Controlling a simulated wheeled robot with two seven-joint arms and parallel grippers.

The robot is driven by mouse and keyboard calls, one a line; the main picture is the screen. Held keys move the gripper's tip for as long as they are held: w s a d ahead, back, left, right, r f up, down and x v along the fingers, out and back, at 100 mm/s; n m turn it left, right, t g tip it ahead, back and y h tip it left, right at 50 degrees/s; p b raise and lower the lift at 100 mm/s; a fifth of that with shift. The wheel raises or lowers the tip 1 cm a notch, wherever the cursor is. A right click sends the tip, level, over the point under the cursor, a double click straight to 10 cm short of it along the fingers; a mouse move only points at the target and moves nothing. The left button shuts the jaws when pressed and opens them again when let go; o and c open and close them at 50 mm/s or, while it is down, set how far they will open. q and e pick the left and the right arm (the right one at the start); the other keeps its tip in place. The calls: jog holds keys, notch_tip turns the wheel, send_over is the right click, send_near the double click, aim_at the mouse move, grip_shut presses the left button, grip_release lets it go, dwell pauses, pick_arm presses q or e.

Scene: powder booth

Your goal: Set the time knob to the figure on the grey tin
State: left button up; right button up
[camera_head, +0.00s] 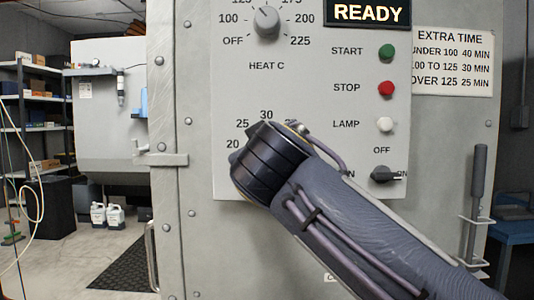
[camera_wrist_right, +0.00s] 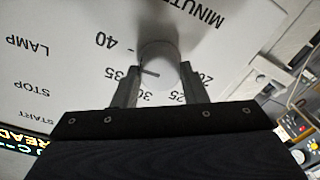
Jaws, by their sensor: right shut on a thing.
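The time knob (camera_wrist_right: 160,50) is a pale round knob on the MINUTES dial, seen upside down in the right wrist view. My right gripper (camera_wrist_right: 161,76) is shut on it, one finger on each side. The figures 20 to 40 show around the knob. A short dark line shows by its near edge, on the side of 30 and 35; I cannot tell its exact figure. In the head view my right wrist (camera_head: 270,160) covers the knob; 20, 25 and 30 show above it. No grey tin is in view. My left gripper is not in view.
The heat knob (camera_head: 267,22) sits above on the same panel. Green start (camera_head: 387,51), red stop (camera_head: 386,88) and white lamp (camera_head: 385,124) buttons and a black switch (camera_head: 385,174) are at right. The display (camera_head: 368,12) reads READY. An extra-time sign (camera_head: 452,62) hangs beside it.

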jog(key=shift+f+m, duration=0.1)
jog(key=shift+m, duration=0.2)
dwell(0.4)
jog(key=o, duration=1)
jog(key=s, duration=0.7)
jog(key=shift+s+d, duration=0.1)
jog(key=shift+s, duration=0.3)
